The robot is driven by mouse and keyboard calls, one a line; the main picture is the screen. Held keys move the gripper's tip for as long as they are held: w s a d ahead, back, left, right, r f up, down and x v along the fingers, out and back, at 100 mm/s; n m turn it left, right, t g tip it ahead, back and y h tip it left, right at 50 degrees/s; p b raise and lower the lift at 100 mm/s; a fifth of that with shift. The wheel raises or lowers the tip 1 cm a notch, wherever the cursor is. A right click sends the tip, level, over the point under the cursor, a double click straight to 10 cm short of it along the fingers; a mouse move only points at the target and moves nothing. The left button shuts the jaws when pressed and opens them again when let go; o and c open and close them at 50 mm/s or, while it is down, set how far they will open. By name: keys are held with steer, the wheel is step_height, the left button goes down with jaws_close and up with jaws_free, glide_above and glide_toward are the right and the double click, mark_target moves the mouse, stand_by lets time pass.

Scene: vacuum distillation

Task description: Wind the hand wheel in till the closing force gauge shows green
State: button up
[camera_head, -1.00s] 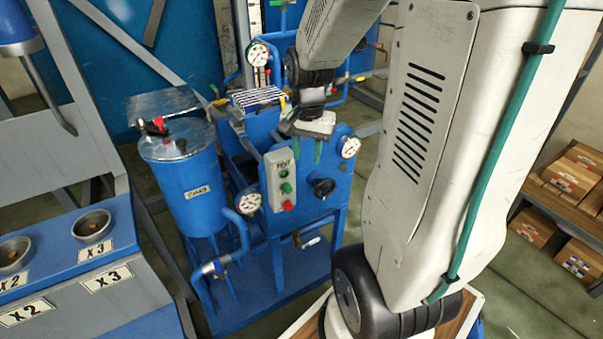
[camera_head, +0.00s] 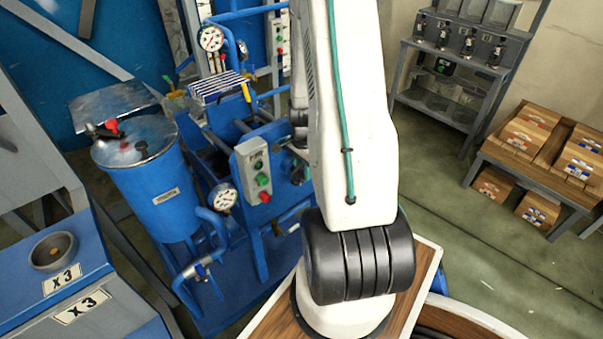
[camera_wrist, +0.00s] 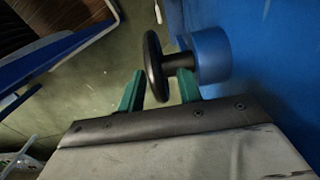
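The black hand wheel (camera_wrist: 153,66) shows nearly edge-on in the wrist view, on a short shaft from a blue round hub (camera_wrist: 207,58). My gripper (camera_wrist: 160,78) is open, with one green finger on each side of the wheel's rim. Gaps show between fingers and rim, so it does not grip the wheel. In the head view my arm hides the gripper and most of the blue machine's right side. A round gauge (camera_head: 225,197) shows at the machine's lower left and another gauge (camera_head: 211,38) above; no green reading can be made out on either.
A grey switch box (camera_head: 253,170) with green and red buttons is on the machine's front. A blue tank (camera_head: 155,190) stands left of it. A shelf of boxes (camera_head: 535,150) is at the right, with open green floor between.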

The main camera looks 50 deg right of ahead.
steer(key=shift+f, duration=0.95)
jaws_close()
steer(key=shift+s+y, duration=0.1)
steer(key=shift+y, duration=0.3)
steer(key=shift+f+t+y, duration=0.1)
steer(key=shift+t+y, duration=0.2)
steer(key=shift+y, duration=0.7)
